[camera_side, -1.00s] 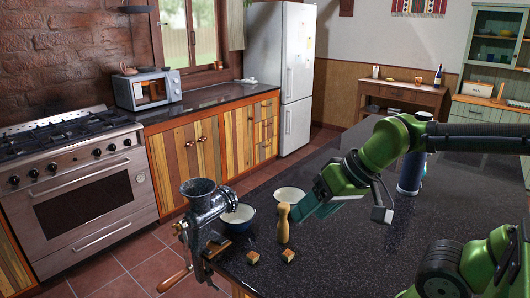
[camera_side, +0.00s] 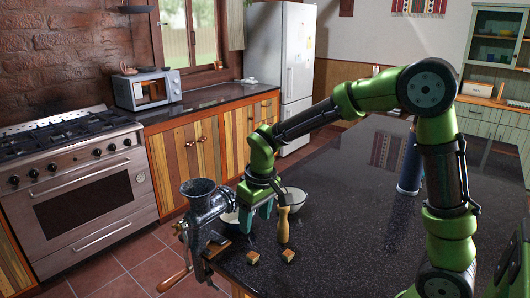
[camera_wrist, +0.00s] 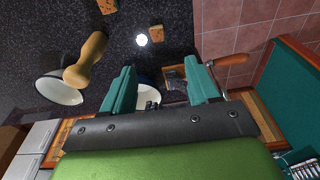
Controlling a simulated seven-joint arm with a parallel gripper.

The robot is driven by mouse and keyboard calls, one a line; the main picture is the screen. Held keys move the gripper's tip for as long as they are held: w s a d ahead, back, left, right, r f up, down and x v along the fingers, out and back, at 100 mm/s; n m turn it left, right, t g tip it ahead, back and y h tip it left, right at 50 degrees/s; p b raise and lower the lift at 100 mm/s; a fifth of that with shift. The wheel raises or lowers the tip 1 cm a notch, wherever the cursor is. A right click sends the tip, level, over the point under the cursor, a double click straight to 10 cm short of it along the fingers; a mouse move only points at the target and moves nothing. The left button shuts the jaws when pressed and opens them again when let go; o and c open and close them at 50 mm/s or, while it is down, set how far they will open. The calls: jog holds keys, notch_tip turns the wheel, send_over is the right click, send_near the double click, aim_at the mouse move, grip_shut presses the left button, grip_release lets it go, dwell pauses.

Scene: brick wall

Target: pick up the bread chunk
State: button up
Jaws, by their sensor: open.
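Two small brown bread chunks lie apart on the dark counter near its front edge. The left one (camera_side: 253,257) and the right one (camera_side: 288,255) show in the side view. In the wrist view one chunk (camera_wrist: 157,33) lies beyond the fingertips and the other (camera_wrist: 107,6) is cut by the top edge. My gripper (camera_side: 257,228) is open and empty, with its teal fingers pointing down above the counter, behind the chunks and apart from them. It also shows in the wrist view (camera_wrist: 158,68), with a wide gap between its fingers.
A wooden pestle-like tool (camera_side: 283,226) stands upright just right of my gripper. A white bowl (camera_side: 299,195) is behind it; a second bowl (camera_side: 230,218) is partly hidden by my gripper. A metal grinder (camera_side: 204,205) is clamped at the left counter edge. The counter's right is mostly clear.

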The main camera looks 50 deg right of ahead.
send_over(252, 261)
jog(key=f, duration=0.8)
jog(key=shift+s+a, duration=0.15)
jog(key=shift+s, duration=0.2)
jog(key=f, duration=0.5)
jog(key=shift+w+d, duration=0.1)
jog(key=shift+d, duration=0.1)
grip_shut()
